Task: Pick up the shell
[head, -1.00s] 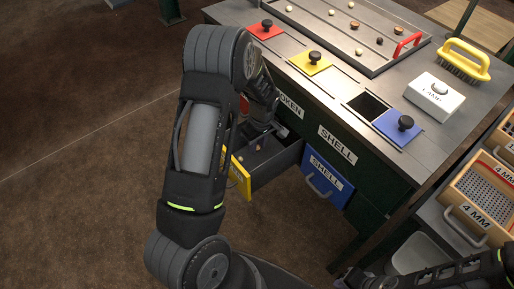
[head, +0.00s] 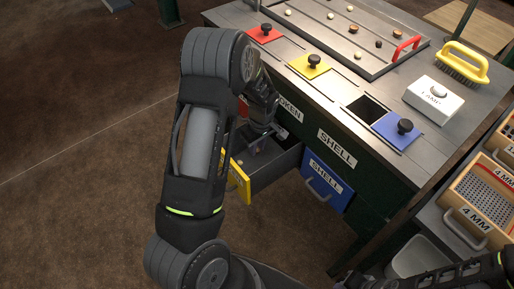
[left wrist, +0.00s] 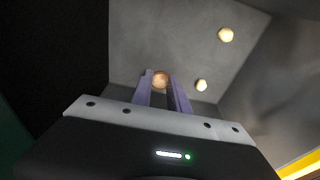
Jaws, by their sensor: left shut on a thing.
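My left gripper (head: 252,146) reaches down into the open yellow-fronted drawer (head: 277,168) in the head view. In the left wrist view its two purple-grey fingers (left wrist: 162,88) are shut on a small, round, brown piece, the shell (left wrist: 160,78), at the fingertips. The fingers hide part of it. Two more small, pale tan pieces lie apart from the gripper on the grey drawer floor, one farther off (left wrist: 225,34) and one close by on the right (left wrist: 201,85).
A shut blue drawer (head: 325,184) labelled SHELL is right of the open one. The bench top holds a sorting tray (head: 345,35), coloured lids with black knobs, a lamp switch box (head: 435,98) and a yellow brush (head: 464,62). Sieve boxes (head: 485,200) stand at right.

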